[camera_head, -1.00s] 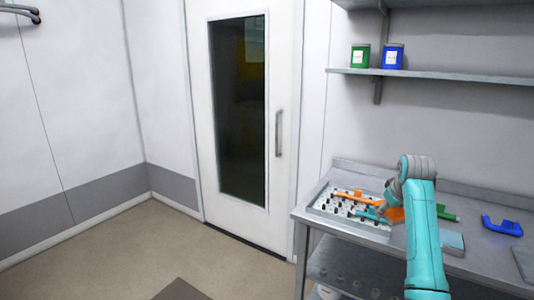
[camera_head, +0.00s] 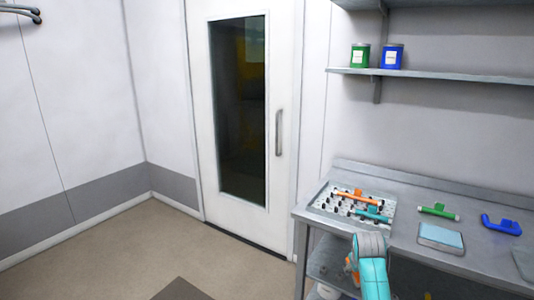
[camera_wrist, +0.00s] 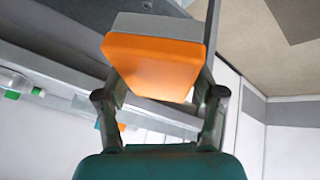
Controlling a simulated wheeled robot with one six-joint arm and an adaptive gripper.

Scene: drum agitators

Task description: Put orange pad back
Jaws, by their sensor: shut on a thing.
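The orange pad (camera_wrist: 155,66) fills the upper middle of the wrist view, a block with a grey layer on its far side. My gripper (camera_wrist: 158,85) is shut on it, one finger at each side. In the head view my gripper (camera_head: 353,268) is low in front of the bench's front edge, and a bit of orange shows beside it, mostly hidden by my arm. The pad is held clear of the bench top. A blue-topped pad (camera_head: 441,236) lies on the bench to the right.
A metal bench (camera_head: 400,225) holds a pegged tray (camera_head: 327,206) with an orange handled piece (camera_head: 352,194) and a teal one (camera_head: 374,214). A green piece (camera_head: 438,211) and a blue piece (camera_head: 501,225) lie to the right. Green and blue cans (camera_head: 392,57) stand on the wall shelf. The floor left is clear.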

